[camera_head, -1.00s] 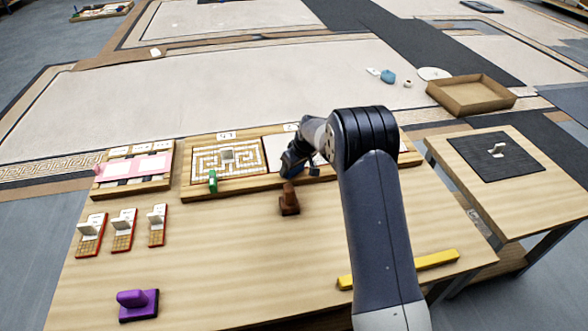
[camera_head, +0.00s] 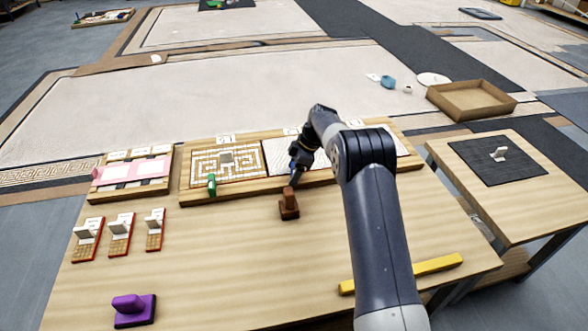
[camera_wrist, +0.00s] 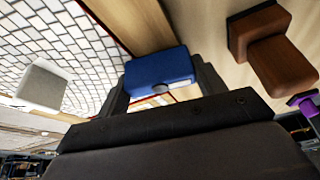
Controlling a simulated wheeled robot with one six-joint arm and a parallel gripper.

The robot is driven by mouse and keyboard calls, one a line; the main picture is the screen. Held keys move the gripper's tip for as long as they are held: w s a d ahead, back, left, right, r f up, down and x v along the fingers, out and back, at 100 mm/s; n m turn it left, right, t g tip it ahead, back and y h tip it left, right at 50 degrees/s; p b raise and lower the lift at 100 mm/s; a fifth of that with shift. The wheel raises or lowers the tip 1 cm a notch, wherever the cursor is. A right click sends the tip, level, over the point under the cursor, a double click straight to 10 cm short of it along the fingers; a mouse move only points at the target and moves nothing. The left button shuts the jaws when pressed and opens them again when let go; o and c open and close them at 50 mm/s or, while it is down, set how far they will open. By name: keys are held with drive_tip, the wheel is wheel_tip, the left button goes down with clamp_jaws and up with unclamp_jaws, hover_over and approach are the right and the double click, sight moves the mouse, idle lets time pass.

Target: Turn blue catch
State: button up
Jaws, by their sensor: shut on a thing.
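The blue catch (camera_wrist: 160,68) shows in the wrist view as a rounded blue block at the edge of the wooden panel frame, directly between my fingers. My gripper (camera_wrist: 163,80) is shut on it. In the head view my gripper (camera_head: 294,177) is at the front edge of the long panel board (camera_head: 345,180), just behind the brown block. The catch is mostly hidden there by the gripper. The green catch (camera_head: 212,185) stands at the front edge of the same board, left of my gripper.
A brown block (camera_head: 289,204) stands close in front of my gripper; it also shows in the wrist view (camera_wrist: 285,70). A white knob (camera_wrist: 42,86) sits on the tiled panel. A yellow bar (camera_head: 437,264), purple block (camera_head: 134,311) and red-edged tiles lie on the table. The table's middle front is clear.

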drive_tip(key=shift+n+g, duration=0.4)
drive_tip(key=shift+n, duration=0.6)
drive_tip(key=o, duration=1)
drive_tip(key=p+v, duration=0.3)
drive_tip(key=v, duration=0.7)
drive_tip(key=shift+w+r, duration=0.1)
drive_tip(key=shift+r, duration=0.3)
